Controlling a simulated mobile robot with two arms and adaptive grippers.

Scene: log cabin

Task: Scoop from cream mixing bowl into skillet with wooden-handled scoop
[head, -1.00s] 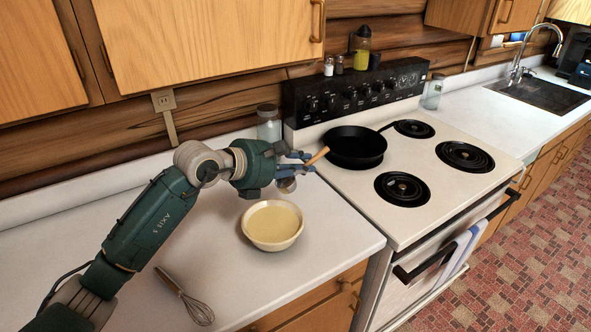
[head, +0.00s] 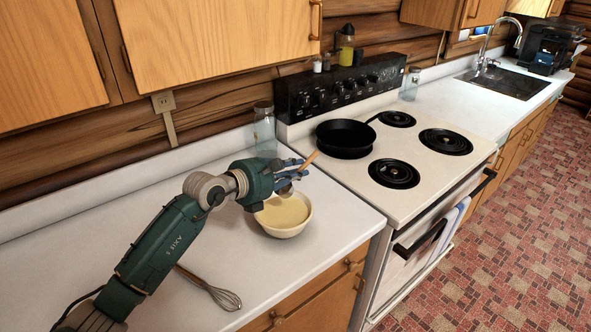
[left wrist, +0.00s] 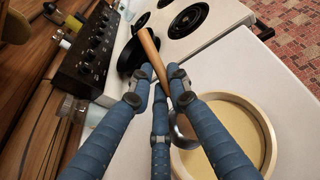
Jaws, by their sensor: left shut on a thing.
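The cream mixing bowl (head: 290,228) stands on the white counter with pale yellow batter inside; it also shows at the right of the left wrist view (left wrist: 267,168). My left gripper (head: 292,172) is shut on the wooden-handled scoop (head: 308,160). In the left wrist view the wooden handle (left wrist: 150,52) sticks up from between the blue fingers (left wrist: 163,90). The scoop's metal head (left wrist: 184,132) is low, at the bowl's left rim, partly hidden by a finger. The black skillet (head: 345,140) sits on the rear left burner of the stove. My right gripper is not in view.
A whisk (head: 216,293) lies on the counter beneath my left arm. A glass jar (head: 264,125) stands at the back, beside the stove (head: 400,207). Several coil burners beside the skillet are bare. Cabinets (head: 215,45) hang above the counter.

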